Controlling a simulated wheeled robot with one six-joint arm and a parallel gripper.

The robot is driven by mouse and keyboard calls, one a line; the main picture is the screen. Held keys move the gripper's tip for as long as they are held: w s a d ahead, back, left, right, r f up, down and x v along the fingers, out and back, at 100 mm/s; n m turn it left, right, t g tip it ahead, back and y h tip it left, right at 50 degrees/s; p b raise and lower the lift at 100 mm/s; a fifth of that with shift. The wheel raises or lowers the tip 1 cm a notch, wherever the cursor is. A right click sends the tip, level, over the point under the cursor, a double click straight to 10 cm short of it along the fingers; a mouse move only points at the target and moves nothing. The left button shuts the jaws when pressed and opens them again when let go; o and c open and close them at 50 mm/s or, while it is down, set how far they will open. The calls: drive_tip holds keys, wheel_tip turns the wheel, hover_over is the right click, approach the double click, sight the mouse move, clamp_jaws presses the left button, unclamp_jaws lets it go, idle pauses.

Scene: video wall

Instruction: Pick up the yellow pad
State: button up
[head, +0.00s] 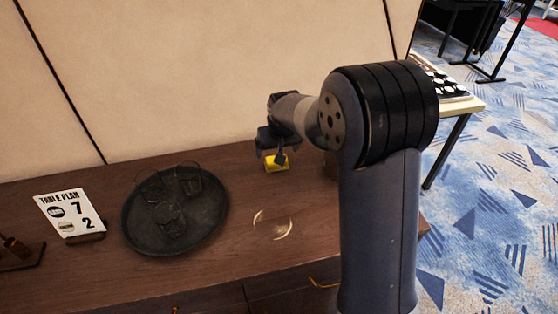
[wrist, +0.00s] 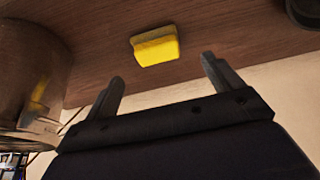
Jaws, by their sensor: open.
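The yellow pad (head: 277,163) lies on the brown wooden counter, towards the wall. It is partly hidden by my gripper (head: 273,151) in the head view. In the wrist view the yellow pad (wrist: 156,46) lies on the wood just beyond the fingertips and between their lines. My gripper (wrist: 162,70) is open and empty, its two fingers apart, and it does not appear to touch the pad.
A dark round tray (head: 135,237) with several glasses stands left on the counter (head: 330,239). A table plan card (head: 70,215) stands farther left. A shiny metal container (wrist: 30,75) is close on the left in the wrist view. A wall (head: 200,70) backs the counter.

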drive_tip(key=shift+d+p+x, duration=0.1)
drive_tip(key=shift+p+x, duration=0.3)
drive_tip(key=shift+x, duration=1.35)
drive_tip(key=shift+d+p+x, duration=0.15)
drive_tip(key=shift+p+x, duration=0.25)
drive_tip(key=shift+x, duration=1.3)
drive_tip(key=shift+w, duration=0.15)
drive_tip(key=shift+c, duration=0.2)
drive_tip(key=c, duration=1)
drive_tip(key=shift+r, duration=0.1)
wheel_tip(320, 180, up, 10)
drive_tip(key=shift+b, duration=0.7)
